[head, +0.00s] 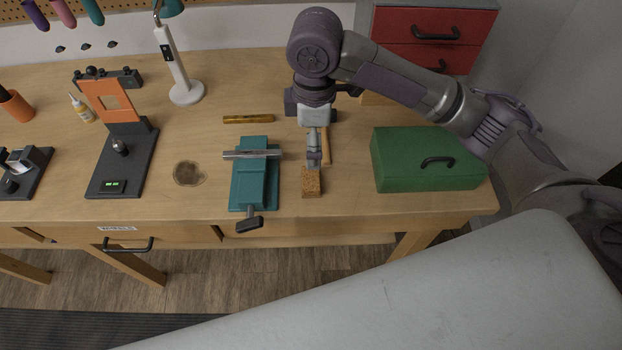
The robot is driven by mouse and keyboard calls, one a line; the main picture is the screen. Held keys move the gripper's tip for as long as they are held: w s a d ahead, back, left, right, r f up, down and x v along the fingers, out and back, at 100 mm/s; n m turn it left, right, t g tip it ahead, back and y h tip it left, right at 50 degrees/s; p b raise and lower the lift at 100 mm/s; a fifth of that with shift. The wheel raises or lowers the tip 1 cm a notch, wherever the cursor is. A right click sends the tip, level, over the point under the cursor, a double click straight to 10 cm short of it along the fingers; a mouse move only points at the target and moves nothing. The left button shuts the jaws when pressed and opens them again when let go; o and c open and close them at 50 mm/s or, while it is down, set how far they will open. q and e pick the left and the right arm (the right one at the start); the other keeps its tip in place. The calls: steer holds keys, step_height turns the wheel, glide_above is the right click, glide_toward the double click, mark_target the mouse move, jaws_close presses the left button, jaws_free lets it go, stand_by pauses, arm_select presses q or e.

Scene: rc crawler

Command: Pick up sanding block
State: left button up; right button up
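The sanding block (312,186) is a small brown, speckled block near the front edge of the wooden workbench (350,208), right of the teal vise. My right arm comes in from the right, and its gripper (313,164) points down at the block's far end. The fingertips are at or very close to the block; whether they touch or grip it is too small to tell. My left gripper is not in view.
A teal vise (255,185) stands close on the left and a green toolbox (420,170) on the right. A wooden-handled tool (326,146) lies beside my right gripper. An orange stick (248,119) lies behind the vise. A lamp (178,65) stands farther back.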

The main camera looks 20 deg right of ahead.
steer(key=p, duration=0.1)
glide_above(311, 177)
steer(key=f, duration=0.7)
steer(key=shift+d+f, duration=0.3)
steer(key=shift+f, duration=0.05)
steer(key=shift+a+f+p, duration=0.1)
steer(key=shift+f+p, duration=0.2)
steer(key=shift+f, duration=0.3)
steer(key=f, duration=0.1)
steer(key=f+p, duration=0.1)
steer(key=f, duration=0.1)
steer(key=shift+a+f, duration=0.2)
steer(key=shift+f, duration=0.5)
steer(key=shift+c, duration=0.2)
steer(key=c, duration=1.2)
steer(key=shift+r, duration=0.15)
